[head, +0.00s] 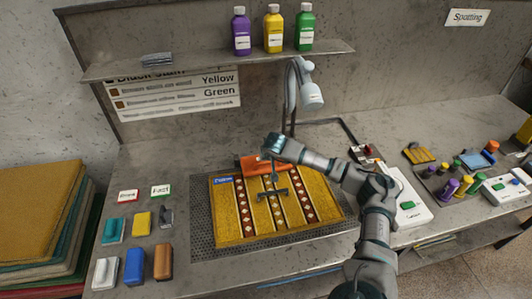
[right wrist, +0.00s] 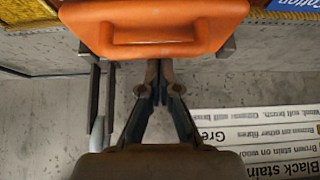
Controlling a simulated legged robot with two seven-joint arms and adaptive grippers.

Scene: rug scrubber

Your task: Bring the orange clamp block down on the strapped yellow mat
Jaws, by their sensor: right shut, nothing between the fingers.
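The yellow mat (head: 229,218) with patterned straps lies on a dark perforated grate in the bench. The orange clamp block (head: 252,166) is at the mat's far edge; whether it touches the mat is unclear. In the right wrist view the orange block (right wrist: 215,22) fills the top, with a raised handle (right wrist: 153,32) on its near face. My right gripper (head: 268,156) is over the block in the head view. Its fingers (right wrist: 152,66) are shut and empty, their tips just at the block's lower edge in the right wrist view. My left gripper is out of view.
Brushes and blocks (head: 135,265) stand to the left. A grey lamp-like head (head: 311,96) hangs behind the mat. A white device (head: 408,205) is right of my arm. Bottles (head: 273,30) stand on the shelf.

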